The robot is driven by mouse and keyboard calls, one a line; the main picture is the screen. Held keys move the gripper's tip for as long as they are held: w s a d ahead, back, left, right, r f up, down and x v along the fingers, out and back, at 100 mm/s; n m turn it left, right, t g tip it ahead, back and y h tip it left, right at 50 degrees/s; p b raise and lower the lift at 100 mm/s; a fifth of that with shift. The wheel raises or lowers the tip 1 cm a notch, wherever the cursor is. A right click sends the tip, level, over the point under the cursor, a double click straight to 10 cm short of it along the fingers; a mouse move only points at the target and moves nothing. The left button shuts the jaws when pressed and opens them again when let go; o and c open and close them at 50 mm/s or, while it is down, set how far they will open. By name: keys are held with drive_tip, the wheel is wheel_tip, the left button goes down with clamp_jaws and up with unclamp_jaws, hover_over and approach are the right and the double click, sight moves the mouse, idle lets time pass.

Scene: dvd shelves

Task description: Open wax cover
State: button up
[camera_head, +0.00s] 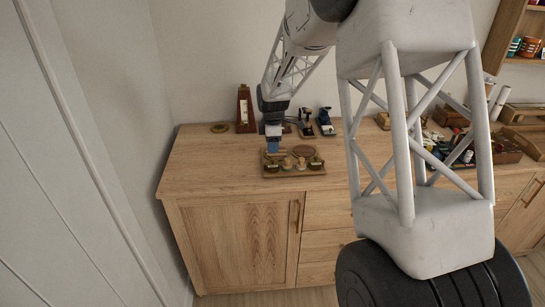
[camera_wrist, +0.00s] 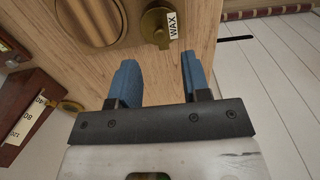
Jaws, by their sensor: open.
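The wax cover (camera_wrist: 156,24) is a small round brass-coloured lid with a white label reading "WAX", at the top of the wrist view. It appears closed. My gripper (camera_wrist: 160,62) has two blue fingers, spread apart with nothing between them. The cover lies just beyond the fingertips, roughly in line with the gap, and I see no contact. In the head view my gripper (camera_head: 273,146) hangs over the back left part of a small wooden tray (camera_head: 293,173) on the cabinet top. Which of the tray's small pots is the wax one is too small to tell there.
A round wooden disc in a brass-coloured rim (camera_wrist: 95,18) sits left of the cover. A dark red metronome-like object (camera_head: 245,110) stands at the back. Small tools (camera_head: 325,122) stand behind the tray, and a filled box (camera_head: 500,150) is at right. The cabinet top's front left (camera_head: 205,165) is clear.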

sight(273, 159)
drive_tip(key=shift+f, duration=2.75)
clamp_jaws()
